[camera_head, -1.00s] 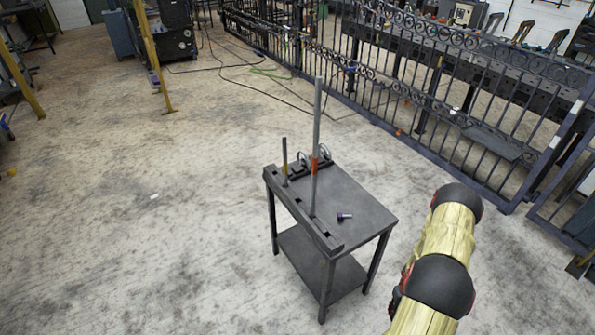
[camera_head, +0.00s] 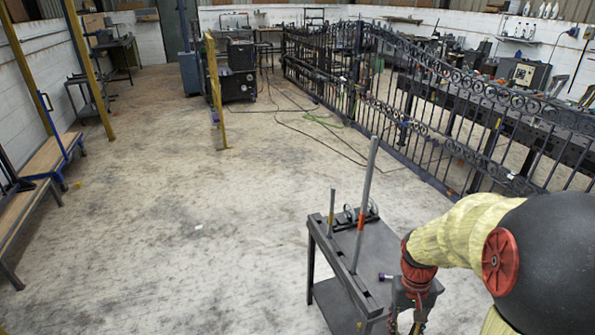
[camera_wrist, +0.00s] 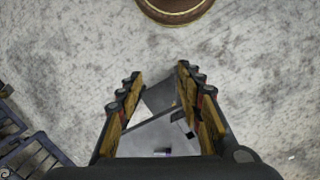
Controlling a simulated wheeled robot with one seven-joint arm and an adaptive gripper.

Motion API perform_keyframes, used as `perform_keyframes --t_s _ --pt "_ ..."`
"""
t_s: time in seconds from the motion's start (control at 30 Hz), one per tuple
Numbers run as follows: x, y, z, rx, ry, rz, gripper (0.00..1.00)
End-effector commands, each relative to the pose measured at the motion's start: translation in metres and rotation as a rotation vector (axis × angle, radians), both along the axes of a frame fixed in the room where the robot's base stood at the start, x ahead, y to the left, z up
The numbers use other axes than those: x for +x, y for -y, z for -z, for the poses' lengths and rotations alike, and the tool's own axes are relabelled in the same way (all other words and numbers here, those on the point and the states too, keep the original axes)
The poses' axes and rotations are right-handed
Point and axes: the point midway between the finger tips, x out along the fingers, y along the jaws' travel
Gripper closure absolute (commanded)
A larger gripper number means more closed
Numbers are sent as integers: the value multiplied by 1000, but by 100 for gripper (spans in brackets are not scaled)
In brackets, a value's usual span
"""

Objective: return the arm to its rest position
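My arm (camera_head: 465,235) is bent at the right of the head view, with a large dark joint close to the camera. My gripper (camera_wrist: 158,76) shows in the wrist view with its two fingers spread apart and nothing between the tips. In the head view the arm's end hangs down in front of the table's right side, and its fingertips are not clear there.
A dark metal table (camera_head: 372,255) carries upright rods, one tall (camera_head: 363,205), and a small purple-headed bolt (camera_head: 385,277). An ornate iron gate (camera_head: 440,110) stands behind. Yellow posts (camera_head: 215,90) stand farther back.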

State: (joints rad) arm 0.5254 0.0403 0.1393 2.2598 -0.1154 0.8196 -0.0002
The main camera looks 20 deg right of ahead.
Motion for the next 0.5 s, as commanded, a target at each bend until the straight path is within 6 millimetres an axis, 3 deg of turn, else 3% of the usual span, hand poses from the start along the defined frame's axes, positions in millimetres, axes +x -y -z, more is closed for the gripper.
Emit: perform_keyframes --t_s 0.1,0.5 --pt "-5 -37 -39 -5 58 -38 63" --pt "-23 -136 -139 -40 346 -223 63"
